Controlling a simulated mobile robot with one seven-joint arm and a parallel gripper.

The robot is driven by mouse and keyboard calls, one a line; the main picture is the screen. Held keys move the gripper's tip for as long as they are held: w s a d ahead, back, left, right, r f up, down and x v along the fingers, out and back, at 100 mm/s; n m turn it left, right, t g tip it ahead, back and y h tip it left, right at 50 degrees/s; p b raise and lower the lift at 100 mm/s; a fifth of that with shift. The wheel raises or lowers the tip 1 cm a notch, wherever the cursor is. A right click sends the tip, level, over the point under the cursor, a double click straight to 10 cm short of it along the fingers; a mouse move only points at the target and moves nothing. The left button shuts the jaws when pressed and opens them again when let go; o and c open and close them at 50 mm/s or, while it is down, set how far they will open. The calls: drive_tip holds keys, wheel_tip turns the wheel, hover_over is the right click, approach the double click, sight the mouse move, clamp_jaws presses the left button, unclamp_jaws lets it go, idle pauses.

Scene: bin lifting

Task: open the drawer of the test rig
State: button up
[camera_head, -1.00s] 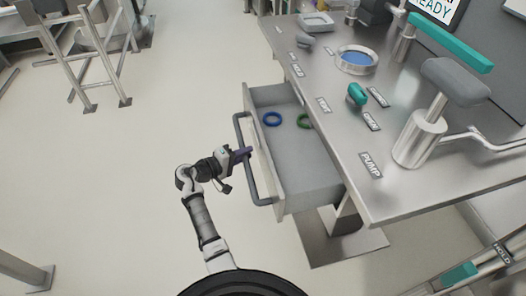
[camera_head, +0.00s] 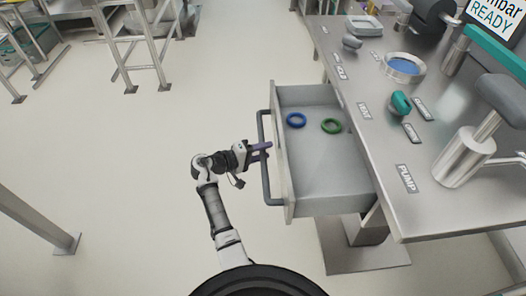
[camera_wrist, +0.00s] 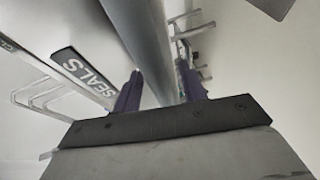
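The grey drawer (camera_head: 330,190) of the test rig stands pulled out from under the steel worktop, its inside in plain view. Its dark grey bar handle (camera_head: 266,180) runs along the drawer front. My gripper (camera_head: 264,150) is at the middle of this handle. In the wrist view, the purple fingers of my gripper (camera_wrist: 159,82) stand on both sides of the handle bar (camera_wrist: 143,35) and appear closed on it. A dark "SEALS" label (camera_wrist: 84,76) shows on the drawer front at the left.
A blue ring (camera_head: 296,120) and a green ring (camera_head: 331,126) lie in the drawer. A metal post (camera_head: 45,225) stands at lower left.

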drive_tip(key=v, duration=1.3)
drive_tip(key=shift+a+r+b, duration=0.2)
drive_tip(key=shift+a+b, duration=0.15)
drive_tip(key=shift+b, duration=0.1)
drive_tip(key=shift+s, duration=0.15)
